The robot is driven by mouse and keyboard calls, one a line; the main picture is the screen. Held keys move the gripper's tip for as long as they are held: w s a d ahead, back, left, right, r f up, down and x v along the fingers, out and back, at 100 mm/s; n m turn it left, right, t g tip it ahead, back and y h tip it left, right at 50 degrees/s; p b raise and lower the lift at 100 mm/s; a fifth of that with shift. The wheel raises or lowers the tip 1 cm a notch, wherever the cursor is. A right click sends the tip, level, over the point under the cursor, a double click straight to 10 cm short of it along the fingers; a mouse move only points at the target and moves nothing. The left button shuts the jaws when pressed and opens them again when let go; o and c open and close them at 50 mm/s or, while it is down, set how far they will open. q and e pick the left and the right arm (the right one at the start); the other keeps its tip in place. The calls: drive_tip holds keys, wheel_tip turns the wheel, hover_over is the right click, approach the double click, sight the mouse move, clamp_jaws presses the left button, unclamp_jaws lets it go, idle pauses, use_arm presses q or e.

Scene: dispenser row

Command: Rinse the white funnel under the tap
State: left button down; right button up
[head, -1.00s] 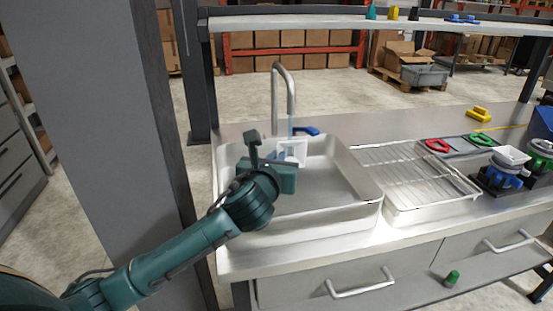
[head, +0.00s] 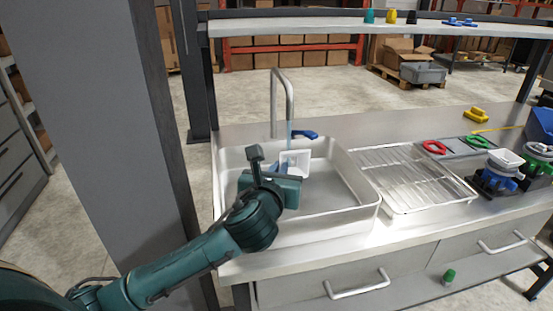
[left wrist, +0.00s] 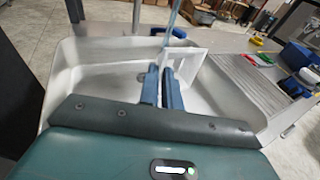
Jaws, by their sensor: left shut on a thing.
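The white funnel (head: 298,158) is in my left gripper (head: 283,175), over the sink basin (head: 340,205) and below the tap (head: 290,97). It also shows in the left wrist view (left wrist: 190,62), at the fingertips (left wrist: 162,85), which are shut on it. A thin pale-blue stream of water (head: 290,130) drops from the spout to the funnel's upper edge. I cannot tell whether it runs into the funnel's mouth. The blue tap handle (head: 305,134) is beside the stream. My right gripper is in neither view.
A wire drying rack (head: 415,178) stands right of the basin. Beyond it are red (head: 434,147) and green (head: 480,141) rings on a grey mat, and a blue holder (head: 500,180) with a white square piece on top. A shelf (head: 350,24) spans above the counter.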

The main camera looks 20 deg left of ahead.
use_arm(q)
drive_tip(key=s+d+p, duration=0.2)
drive_tip(key=s, duration=0.1)
drive_tip(key=s+d+r+p, duration=0.1)
drive_tip(key=s, duration=0.1)
drive_tip(key=shift+d, duration=0.15)
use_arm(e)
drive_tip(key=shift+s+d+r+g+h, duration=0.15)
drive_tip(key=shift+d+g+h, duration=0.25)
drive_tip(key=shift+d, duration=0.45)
